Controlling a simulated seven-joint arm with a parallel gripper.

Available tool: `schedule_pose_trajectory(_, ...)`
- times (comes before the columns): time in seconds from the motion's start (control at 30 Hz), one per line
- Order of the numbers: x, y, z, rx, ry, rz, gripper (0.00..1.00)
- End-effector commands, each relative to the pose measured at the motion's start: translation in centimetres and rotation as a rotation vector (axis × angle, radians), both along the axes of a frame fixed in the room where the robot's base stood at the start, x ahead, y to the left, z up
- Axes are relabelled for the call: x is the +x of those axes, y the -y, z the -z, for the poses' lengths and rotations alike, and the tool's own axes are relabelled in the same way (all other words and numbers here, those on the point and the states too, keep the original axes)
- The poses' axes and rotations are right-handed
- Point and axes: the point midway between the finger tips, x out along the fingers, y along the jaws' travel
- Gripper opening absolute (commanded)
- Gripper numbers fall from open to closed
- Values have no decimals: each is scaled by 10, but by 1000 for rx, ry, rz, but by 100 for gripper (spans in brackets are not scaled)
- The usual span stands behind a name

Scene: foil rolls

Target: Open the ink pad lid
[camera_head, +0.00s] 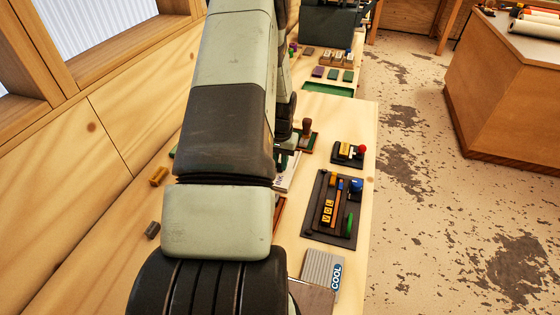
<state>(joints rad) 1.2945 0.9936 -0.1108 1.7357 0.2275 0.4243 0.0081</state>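A pale flat box with dark lettering, which looks like the ink pad (288,174), lies on the wooden bench. Its left part is hidden behind my arm, and I cannot make out whether its lid is shut. My gripper (285,157) shows only in part, as dark pieces at the right edge of my arm, just beyond the box. I cannot see whether its fingers touch the box or whether they are open or shut.
A brown-handled stamp (307,126) stands just beyond the box. A small dark tray with a red knob (361,149) and a larger dark tray (318,228) lie to the right. The bench's right edge (371,200) borders open floor.

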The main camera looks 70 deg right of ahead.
Motion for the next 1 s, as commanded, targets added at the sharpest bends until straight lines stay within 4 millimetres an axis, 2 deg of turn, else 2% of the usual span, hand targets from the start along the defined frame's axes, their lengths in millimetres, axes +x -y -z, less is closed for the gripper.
schedule_pose_trajectory(0.4, 0, 4, 0, -1, -1, 0, 0)
schedule_pose_trajectory(0.47, 0, 12, 1, -1, 0, 0, 0)
schedule_pose_trajectory(0.8, 0, 76, 1, -2, 0, 0, 0)
schedule_pose_trajectory(1.0, 0, 89, 0, 0, 0, -1, 0)
